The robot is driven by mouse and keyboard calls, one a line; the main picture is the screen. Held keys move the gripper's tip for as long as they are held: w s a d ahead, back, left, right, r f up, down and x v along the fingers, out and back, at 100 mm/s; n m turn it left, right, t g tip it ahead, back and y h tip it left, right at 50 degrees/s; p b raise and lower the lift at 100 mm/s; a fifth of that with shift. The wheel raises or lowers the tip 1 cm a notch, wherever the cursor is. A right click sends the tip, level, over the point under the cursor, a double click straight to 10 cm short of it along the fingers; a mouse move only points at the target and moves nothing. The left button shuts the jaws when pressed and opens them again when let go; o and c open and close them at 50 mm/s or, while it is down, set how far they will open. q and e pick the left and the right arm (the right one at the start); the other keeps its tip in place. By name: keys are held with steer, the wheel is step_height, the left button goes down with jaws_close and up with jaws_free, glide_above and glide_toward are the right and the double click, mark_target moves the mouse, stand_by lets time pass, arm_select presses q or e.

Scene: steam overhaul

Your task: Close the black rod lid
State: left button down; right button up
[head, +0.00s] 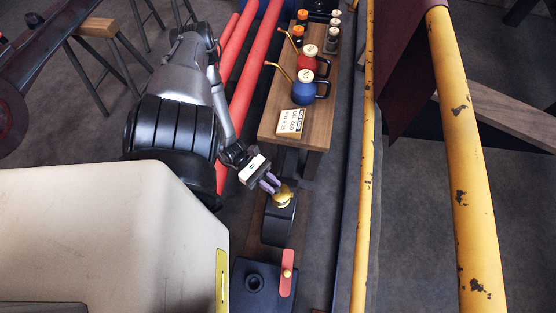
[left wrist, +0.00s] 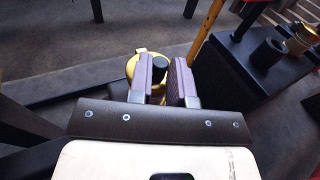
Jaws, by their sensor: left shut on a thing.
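In the left wrist view the yellow lid (left wrist: 138,61) shows behind the fingers, and a black knob (left wrist: 160,62) stands between the fingertips. My left gripper (left wrist: 167,72) is shut on this knob. The fingers hide part of the lid, and I cannot tell how far it is open. My right gripper is not in view.
A dark box with a round black neck (head: 254,283) and a red lever (head: 287,272) stands nearer. A wooden bench (head: 314,113) bears red and blue oil cans, several small bottles and a sign. A yellow pipe (head: 366,170) runs along the right; red pipes (head: 258,58) lie left.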

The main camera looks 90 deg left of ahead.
arm_select(q)
steer(key=c, duration=1.1)
jaws_free()
steer(key=shift+o, duration=0.2)
steer(key=shift+a, duration=0.1)
steer(key=shift+s+a+r+p, duration=0.1)
steer(key=shift+s+a+p, duration=0.1)
steer(key=shift+s+p, duration=0.1)
steer(key=f+p+v, duration=0.1)
steer(key=p+v, duration=0.3)
steer(key=v, duration=0.8)
steer(key=shift+s+a+r, duration=0.25)
steer(key=shift+s+r, duration=0.15)
